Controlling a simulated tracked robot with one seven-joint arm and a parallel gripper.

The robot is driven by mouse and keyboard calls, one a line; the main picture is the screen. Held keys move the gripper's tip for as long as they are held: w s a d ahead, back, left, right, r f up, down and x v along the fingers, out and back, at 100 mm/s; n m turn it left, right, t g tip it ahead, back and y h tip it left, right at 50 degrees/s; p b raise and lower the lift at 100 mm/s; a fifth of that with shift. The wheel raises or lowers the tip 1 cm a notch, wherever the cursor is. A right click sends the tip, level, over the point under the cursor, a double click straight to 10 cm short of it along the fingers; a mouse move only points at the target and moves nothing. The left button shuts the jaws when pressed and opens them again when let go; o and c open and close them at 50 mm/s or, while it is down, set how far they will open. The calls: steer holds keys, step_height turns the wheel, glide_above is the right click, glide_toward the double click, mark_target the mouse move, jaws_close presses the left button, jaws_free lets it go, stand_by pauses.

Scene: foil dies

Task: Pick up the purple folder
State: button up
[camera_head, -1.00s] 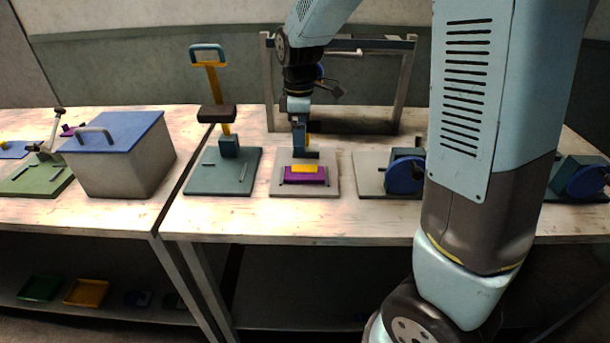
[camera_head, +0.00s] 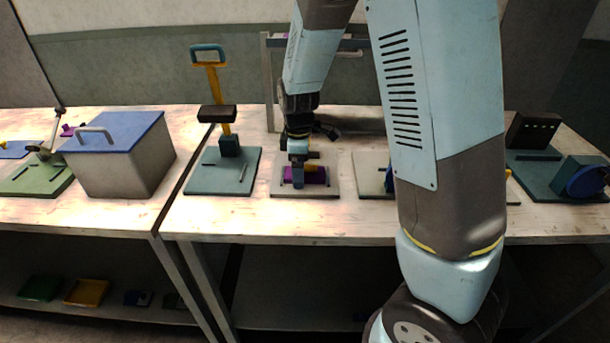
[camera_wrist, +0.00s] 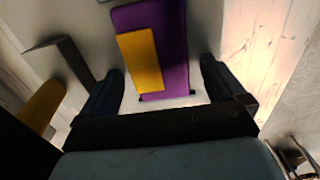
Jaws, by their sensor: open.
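The purple folder (camera_head: 318,174) lies on a pale square plate (camera_head: 326,190) on the table, partly hidden behind my gripper in the head view. In the wrist view the purple folder (camera_wrist: 174,40) has a yellow block or plate (camera_wrist: 140,62) on its face. My gripper (camera_head: 298,185) is low over the plate, at the folder's left part in the head view. In the wrist view my gripper (camera_wrist: 162,85) is open, one finger on each side of the folder's near end, with gaps to both sides. Whether the fingertips touch the plate cannot be told.
A teal base with a yellow upright lever (camera_head: 218,90) stands left of the plate. A grey box with a blue lid (camera_head: 120,160) is farther left. A grey frame (camera_head: 268,80) stands behind. A device with a blue wheel (camera_head: 588,180) is at the right.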

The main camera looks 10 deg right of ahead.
steer(key=shift+c, duration=0.5)
steer(key=c, duration=1.2)
steer(key=shift+o, duration=0.2)
steer(key=shift+r, duration=0.55)
step_height(320, 180, up, 2)
steer(key=shift+s+r, duration=0.1)
steer(key=shift+r, duration=0.15)
steer(key=s+d+r, duration=0.2)
steer(key=s+r, duration=0.7)
steer(key=s, duration=0.4)
steer(key=shift+s+d+r, duration=0.2)
steer(key=shift+s, duration=0.15)
